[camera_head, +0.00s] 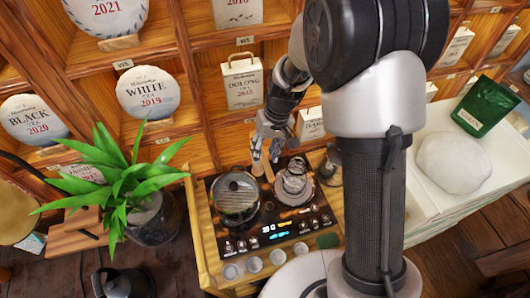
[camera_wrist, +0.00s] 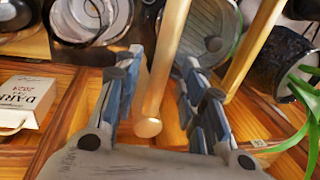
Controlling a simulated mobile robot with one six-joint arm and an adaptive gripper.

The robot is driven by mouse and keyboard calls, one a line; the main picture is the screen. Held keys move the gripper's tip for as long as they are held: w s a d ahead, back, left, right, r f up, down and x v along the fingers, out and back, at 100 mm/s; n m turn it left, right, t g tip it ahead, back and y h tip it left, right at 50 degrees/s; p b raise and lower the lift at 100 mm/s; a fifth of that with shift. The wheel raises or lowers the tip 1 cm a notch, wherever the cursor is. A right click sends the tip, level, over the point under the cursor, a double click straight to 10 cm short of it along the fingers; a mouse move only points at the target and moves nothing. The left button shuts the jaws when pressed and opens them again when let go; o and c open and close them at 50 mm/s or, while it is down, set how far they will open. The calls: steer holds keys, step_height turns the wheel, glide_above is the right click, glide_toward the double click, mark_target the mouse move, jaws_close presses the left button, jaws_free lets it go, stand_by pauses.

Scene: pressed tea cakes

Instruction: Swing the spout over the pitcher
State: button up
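My gripper (camera_head: 268,150) is over the back edge of the black cooktop (camera_head: 237,265). In the wrist view its fingers (camera_wrist: 160,98) stand apart on both sides of a round wooden handle (camera_wrist: 148,120), with a gap on at least the right side. A dark pan with a glass lid (camera_head: 237,198) sits on the left of the cooktop. A shiny glass or metal vessel (camera_head: 293,186) stands on the right. I cannot tell which part is the spout or which vessel is the pitcher.
Several small cups (camera_head: 254,264) line the cooktop's front. A leafy plant (camera_head: 110,175) in a dark pot is to the left. Shelves with tea cakes (camera_head: 146,92) and boxes rise behind. A white round cake (camera_head: 453,163) and green bag (camera_head: 485,105) are at right.

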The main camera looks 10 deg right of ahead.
steer(key=shift+f, duration=0.1)
jaws_close()
stand_by(0.5)
stand_by(0.3)
